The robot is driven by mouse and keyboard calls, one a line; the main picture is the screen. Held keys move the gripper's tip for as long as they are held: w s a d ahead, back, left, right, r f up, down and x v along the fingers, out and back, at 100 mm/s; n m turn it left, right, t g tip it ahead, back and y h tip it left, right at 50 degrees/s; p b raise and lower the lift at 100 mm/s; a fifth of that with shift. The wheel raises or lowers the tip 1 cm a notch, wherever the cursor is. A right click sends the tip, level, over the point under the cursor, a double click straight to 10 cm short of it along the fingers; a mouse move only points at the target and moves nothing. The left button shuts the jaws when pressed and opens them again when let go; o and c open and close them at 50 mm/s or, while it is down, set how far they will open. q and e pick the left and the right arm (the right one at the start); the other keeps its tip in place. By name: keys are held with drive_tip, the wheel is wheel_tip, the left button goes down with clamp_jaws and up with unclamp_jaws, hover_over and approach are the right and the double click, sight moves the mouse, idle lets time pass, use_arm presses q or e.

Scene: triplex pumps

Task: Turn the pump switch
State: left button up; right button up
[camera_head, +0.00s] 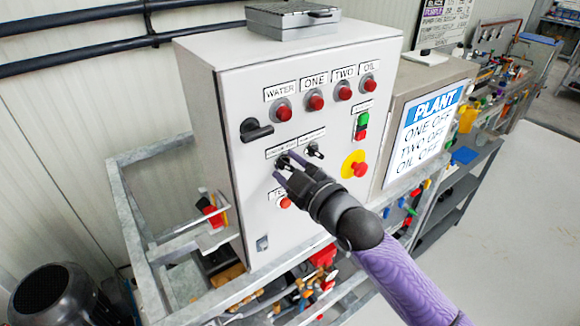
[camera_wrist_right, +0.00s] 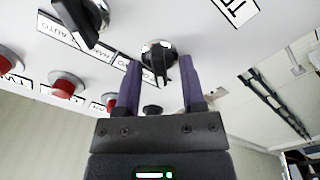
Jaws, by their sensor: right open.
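The grey control box carries two small black rotary switches below the red lamps. The left switch (camera_head: 282,162) is partly behind my right gripper (camera_head: 286,169); the right switch (camera_head: 314,150) stands clear. In the right wrist view, a black switch knob with a silver collar (camera_wrist_right: 157,50) lies between the two purple fingers of my open right gripper (camera_wrist_right: 161,66). One finger is on each side of the knob, with gaps visible; I cannot tell whether either touches it. My left gripper is not in view.
A large black handle (camera_head: 256,130) sits left of the switches. A red lamp (camera_head: 285,202) is below, and a red-on-yellow emergency button (camera_head: 355,164) is at the right. The PLANT sign (camera_head: 425,122) is on the neighbouring box. A metal frame (camera_head: 160,258) surrounds the base.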

clamp_jaws()
idle(0.4)
drive_tip(key=m+p, duration=0.1)
drive_tip(key=m, duration=0.3)
drive_tip(key=shift+d+m+p, duration=0.1)
drive_tip(key=shift+m+p, duration=0.4)
drive_tip(key=shift+m, duration=1.8)
